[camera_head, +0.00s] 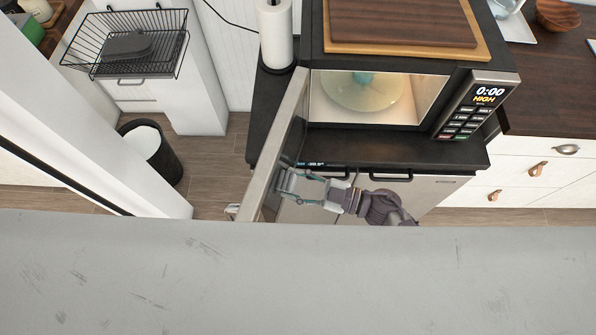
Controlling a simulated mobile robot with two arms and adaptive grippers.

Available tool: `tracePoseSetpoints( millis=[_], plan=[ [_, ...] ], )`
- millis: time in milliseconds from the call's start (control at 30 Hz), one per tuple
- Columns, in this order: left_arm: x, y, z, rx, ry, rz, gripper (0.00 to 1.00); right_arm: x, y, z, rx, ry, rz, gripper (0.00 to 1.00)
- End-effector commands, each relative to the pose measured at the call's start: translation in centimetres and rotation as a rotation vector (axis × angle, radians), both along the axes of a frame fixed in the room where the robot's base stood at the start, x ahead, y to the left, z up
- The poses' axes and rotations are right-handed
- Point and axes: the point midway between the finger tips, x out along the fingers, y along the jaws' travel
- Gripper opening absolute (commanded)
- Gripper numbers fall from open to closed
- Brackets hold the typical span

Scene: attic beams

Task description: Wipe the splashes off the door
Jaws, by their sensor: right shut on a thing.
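The microwave (395,138) stands on a dark counter with its lit cavity open to me. Its door (287,125) is swung wide open to the left, seen nearly edge-on, with its inner face to the right. My right gripper (291,187) is at the lower part of that inner face, fingers pointing left. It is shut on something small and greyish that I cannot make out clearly. Whether this thing touches the door I cannot tell. No splashes can be made out at this angle. My left gripper is not in view.
A glass turntable (360,90) is inside the microwave; wooden boards (405,28) lie on top. A paper towel roll (275,34) stands behind the door. A dark bin (152,152) is on the floor at left. A scuffed grey surface (300,285) fills the bottom.

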Motion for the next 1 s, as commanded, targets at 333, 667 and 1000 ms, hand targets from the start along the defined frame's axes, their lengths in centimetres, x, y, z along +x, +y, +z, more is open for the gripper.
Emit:
tracePoseSetpoints(
  millis=[333, 667, 1000],
  plan=[
    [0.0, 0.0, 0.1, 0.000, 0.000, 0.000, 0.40, -0.2, -0.2, 0.0, 0.001, -0.001, 0.000, 0.18],
    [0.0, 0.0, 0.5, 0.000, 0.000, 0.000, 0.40, -1.0, -3.4, 0.0, -0.001, 0.000, 0.000, 0.18],
    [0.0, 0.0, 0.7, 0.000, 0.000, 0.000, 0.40, -1.6, -5.8, 0.0, 0.001, -0.001, 0.000, 0.18]
  ],
)
